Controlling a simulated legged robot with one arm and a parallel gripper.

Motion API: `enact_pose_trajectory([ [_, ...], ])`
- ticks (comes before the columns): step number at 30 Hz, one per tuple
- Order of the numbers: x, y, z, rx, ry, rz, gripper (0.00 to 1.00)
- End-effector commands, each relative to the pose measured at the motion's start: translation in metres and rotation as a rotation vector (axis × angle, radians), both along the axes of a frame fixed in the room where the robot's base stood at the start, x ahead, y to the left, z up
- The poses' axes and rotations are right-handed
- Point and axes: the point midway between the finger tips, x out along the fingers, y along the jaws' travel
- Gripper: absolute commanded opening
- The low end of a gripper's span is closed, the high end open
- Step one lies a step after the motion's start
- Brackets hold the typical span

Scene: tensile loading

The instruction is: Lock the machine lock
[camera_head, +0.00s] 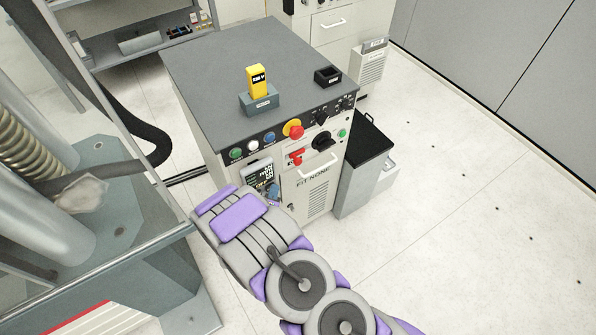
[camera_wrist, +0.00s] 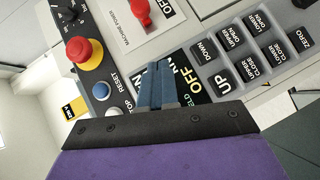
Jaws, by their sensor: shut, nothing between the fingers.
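No part in view is clearly marked as the machine lock. A red rotary switch (camera_head: 296,156) sits on the front of the grey-topped control cabinet (camera_head: 215,62). In the wrist view the red switch (camera_wrist: 142,12) is at the top edge, beside the words MACHINE POWER and OFF. My gripper (camera_wrist: 157,70) has its blue-grey fingers together and empty. They are over a dark display with green and yellow text, below the red switch and apart from it in the picture. In the head view my gripper (camera_head: 273,190) is at the cabinet front, partly hidden by my arm.
A red emergency stop (camera_head: 294,131) on a yellow base, knobs and coloured buttons line the panel. A handset keypad (camera_wrist: 245,65) is right of my fingers. A yellow handheld unit (camera_head: 257,80) stands in a dock on top. A black-topped bin (camera_head: 369,142) stands right; floor beyond is clear.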

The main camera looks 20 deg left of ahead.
Motion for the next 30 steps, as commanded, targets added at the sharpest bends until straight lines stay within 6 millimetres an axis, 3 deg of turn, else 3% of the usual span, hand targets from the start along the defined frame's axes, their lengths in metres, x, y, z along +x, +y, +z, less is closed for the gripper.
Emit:
enact_pose_trajectory([
  [7, -0.017, 0.0, -0.008, -0.114, -0.13, 0.046, 0.0],
  [20, -0.018, 0.0, -0.008, -0.13, -0.155, 0.052, 0.0],
  [25, -0.011, 0.0, -0.009, -0.127, -0.155, 0.049, 0.0],
  [30, 0.014, 0.002, -0.011, -0.126, -0.156, 0.046, 0.0],
])
